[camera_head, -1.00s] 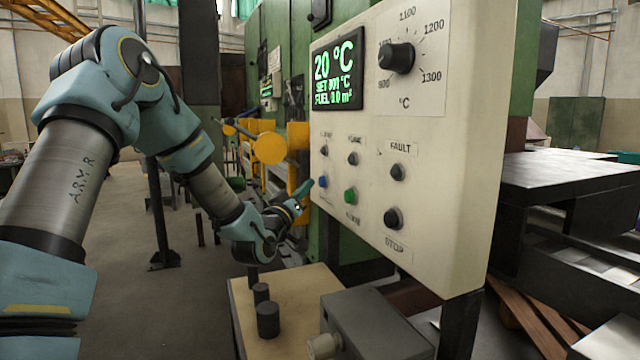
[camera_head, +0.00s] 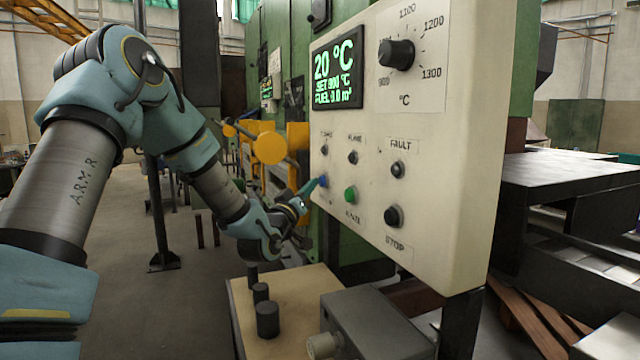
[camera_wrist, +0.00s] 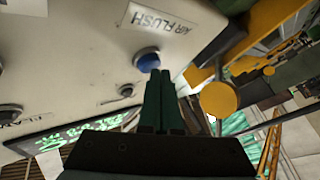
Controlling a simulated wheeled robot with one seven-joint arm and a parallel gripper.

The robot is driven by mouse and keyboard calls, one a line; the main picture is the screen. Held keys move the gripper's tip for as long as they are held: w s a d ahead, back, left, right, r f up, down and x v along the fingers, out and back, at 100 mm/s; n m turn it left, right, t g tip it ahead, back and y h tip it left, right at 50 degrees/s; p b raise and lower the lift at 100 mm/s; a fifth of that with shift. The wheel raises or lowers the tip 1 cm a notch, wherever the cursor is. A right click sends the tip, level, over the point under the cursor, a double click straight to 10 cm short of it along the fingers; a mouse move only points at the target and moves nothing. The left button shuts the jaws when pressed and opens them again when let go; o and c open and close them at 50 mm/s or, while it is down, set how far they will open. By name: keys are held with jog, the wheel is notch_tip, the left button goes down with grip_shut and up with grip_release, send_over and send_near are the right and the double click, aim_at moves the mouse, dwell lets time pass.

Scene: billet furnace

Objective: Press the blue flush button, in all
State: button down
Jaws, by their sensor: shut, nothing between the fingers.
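The blue flush button (camera_head: 323,181) is at the left of the lower row on the cream control panel (camera_head: 450,190). In the wrist view the blue button (camera_wrist: 147,60) sits beside a label reading "AIR FLUSH" (camera_wrist: 150,19). My gripper (camera_head: 316,183) is shut and empty, its fingertips right at the blue button. In the wrist view the closed fingers (camera_wrist: 160,74) end just below the button and cover a little of its edge. I cannot tell whether they touch it or whether it is pushed in.
A green button (camera_head: 350,194) and a black stop button (camera_head: 393,217) sit right of the blue one. The display (camera_head: 337,75) reads 20 °C, and a black dial (camera_head: 396,55) is above. Yellow fittings (camera_head: 270,148) stand behind my gripper. A grey box (camera_head: 375,325) is below the panel.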

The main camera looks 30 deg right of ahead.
jog(key=shift+d, duration=0.25)
dwell(0.4)
jog(key=shift+a, duration=0.15)
jog(key=shift+a+b, duration=0.45)
jog(key=shift+a, duration=0.2)
jog(key=shift+w+a, duration=0.1)
jog(key=shift+w+a+b, duration=0.15)
jog(key=shift+a+b, duration=0.1)
jog(key=shift+a, duration=0.95)
jog(key=shift+w+a+b, duration=0.1)
jog(key=shift+a+b, duration=0.1)
jog(key=shift+a, duration=1)
